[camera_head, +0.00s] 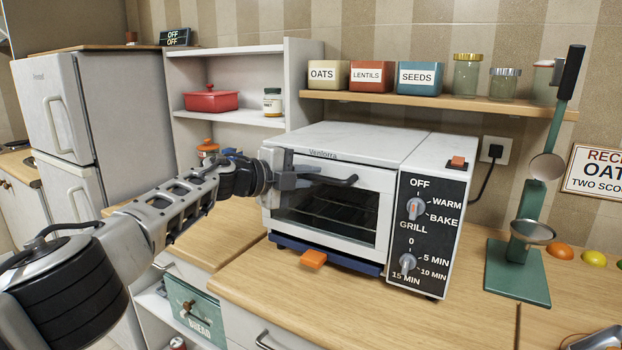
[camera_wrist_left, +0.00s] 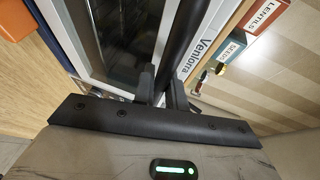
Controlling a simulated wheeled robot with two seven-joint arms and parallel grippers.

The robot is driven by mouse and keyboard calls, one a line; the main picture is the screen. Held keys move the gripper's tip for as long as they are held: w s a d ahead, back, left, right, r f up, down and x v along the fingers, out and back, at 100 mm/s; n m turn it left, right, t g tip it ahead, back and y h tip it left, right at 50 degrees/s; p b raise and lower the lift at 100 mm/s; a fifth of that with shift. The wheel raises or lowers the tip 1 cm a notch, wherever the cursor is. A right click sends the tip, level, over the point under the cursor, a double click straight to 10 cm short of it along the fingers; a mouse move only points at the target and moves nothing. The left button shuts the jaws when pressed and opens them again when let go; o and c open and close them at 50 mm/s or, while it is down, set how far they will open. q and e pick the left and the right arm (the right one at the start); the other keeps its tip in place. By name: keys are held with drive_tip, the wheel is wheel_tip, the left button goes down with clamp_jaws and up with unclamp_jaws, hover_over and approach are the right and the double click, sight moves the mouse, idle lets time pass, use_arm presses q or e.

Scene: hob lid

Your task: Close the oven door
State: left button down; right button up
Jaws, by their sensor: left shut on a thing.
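The white oven (camera_head: 345,137) stands on the wooden counter, its control panel with two knobs on the right. Its glass-fronted door (camera_head: 330,208) is upright at the front, shut or nearly so; I cannot tell if it sits flush. A dark bar handle (camera_head: 340,181) runs along the door's top. My left gripper (camera_head: 296,176) is shut on the handle near its left end. In the left wrist view, the gripper's fingers (camera_wrist_left: 162,88) are on either side of the dark handle (camera_wrist_left: 186,40), with the door's glass (camera_wrist_left: 118,35) beside it. My right gripper is not in view.
A green stand (camera_head: 518,270) is right of the oven. A shelf with tins and jars (camera_head: 440,98) hangs above. The counter in front (camera_head: 400,315) is clear.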

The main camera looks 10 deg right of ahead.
use_arm(q)
drive_tip(key=shift+d+r, duration=0.1)
drive_tip(key=shift+r, duration=0.05)
idle(0.3)
drive_tip(key=c, duration=1.7)
unclamp_jaws()
drive_tip(key=shift+a, duration=0.45)
drive_tip(key=shift+v, duration=0.95)
drive_tip(key=b+v, duration=0.1)
drive_tip(key=v, duration=1.2)
drive_tip(key=shift+s+r, duration=0.1)
drive_tip(key=shift+s, duration=0.1)
